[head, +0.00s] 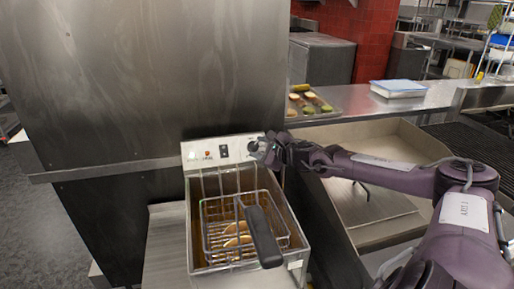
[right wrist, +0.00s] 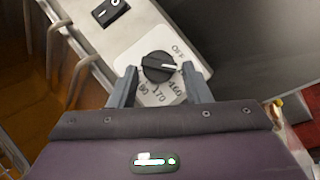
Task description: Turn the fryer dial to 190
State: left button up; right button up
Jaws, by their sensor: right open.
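The fryer (head: 193,220) stands on a steel counter in the head view, with a control panel (head: 212,151) along its back edge. The dial's white line points right, between OFF and 160. My right gripper (right wrist: 159,88) is open, its two fingers on either side of the dial's lower part; I cannot tell whether they touch it. In the head view my right gripper (head: 268,150) covers the dial. My left gripper is not in view.
A wire basket (head: 215,237) with a black handle (head: 264,238) sits in the fryer, holding some golden food. A rocker switch (right wrist: 110,11) is beside the dial. A steel wall (head: 140,80) rises behind the fryer. A food tray (head: 325,113) and steel basin (head: 385,145) lie right.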

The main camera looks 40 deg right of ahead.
jog(key=shift+w+a+f, duration=0.15)
jog(key=shift+w, duration=0.45)
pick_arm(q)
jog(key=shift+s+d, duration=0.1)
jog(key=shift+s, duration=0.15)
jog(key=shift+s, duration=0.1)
